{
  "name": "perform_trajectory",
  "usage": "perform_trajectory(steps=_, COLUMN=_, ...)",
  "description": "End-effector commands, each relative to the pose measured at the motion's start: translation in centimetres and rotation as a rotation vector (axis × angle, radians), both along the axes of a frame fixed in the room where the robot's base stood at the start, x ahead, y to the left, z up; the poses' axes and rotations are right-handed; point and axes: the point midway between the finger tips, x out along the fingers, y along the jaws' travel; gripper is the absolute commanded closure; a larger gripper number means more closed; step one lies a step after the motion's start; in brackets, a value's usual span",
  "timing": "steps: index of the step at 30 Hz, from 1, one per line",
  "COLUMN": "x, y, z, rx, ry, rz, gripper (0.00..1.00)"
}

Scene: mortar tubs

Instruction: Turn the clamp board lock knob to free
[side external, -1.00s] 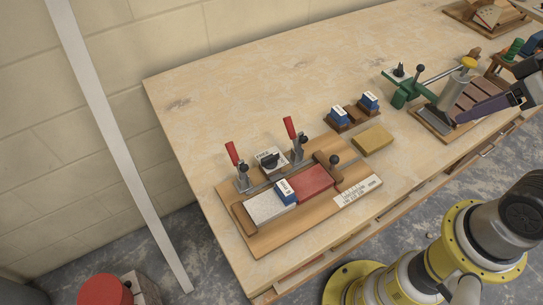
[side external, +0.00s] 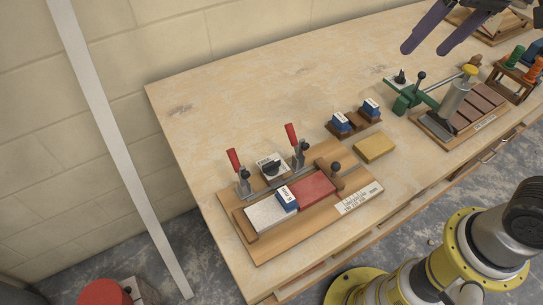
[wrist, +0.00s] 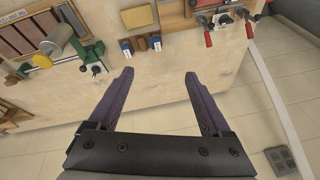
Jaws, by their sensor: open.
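The clamp board (side external: 268,246) lies at the near left of the bench, a wooden board with two red-handled toggle clamps. Its lock knob (side external: 270,168) is a black knob on a white labelled plate between the clamps. The knob's setting is too small to read. A grey block, a blue labelled block (side external: 287,197) and a red block (side external: 312,188) lie in a row on the board. The clamp board (wrist: 220,20) shows at the top right of the wrist view. My gripper (side external: 425,48) is open and empty, high over the bench's far right, well away from the knob.
Two blue labelled blocks (side external: 356,117) sit on small brown holders, with a tan block (side external: 374,148) nearby. A green lever device with a grey cylinder (side external: 455,97) stands at the right. The bench's left and back areas (side external: 230,100) are bare.

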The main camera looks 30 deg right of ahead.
Motion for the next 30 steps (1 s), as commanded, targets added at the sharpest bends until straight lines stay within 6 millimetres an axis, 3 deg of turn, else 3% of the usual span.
perform_trajectory(steps=3, x=3.9, y=3.7, z=-0.1, rx=0.007, ry=0.069, rz=0.022, gripper=0.18)
perform_trajectory(steps=9, x=8.7, y=10.8, z=-2.3, rx=-0.011, ry=0.174, rz=0.08, gripper=0.18)
perform_trajectory(steps=13, x=10.5, y=15.9, z=-5.1, rx=-0.041, ry=0.236, rz=0.146, gripper=0.18)
perform_trajectory(steps=18, x=10.8, y=20.9, z=-9.2, rx=-0.086, ry=0.299, rz=0.233, gripper=0.18)
perform_trajectory(steps=23, x=9.8, y=22.8, z=-11.6, rx=-0.118, ry=0.342, rz=0.278, gripper=0.18)
perform_trajectory(steps=30, x=9.6, y=22.9, z=-13.9, rx=-0.12, ry=0.344, rz=0.283, gripper=0.18)
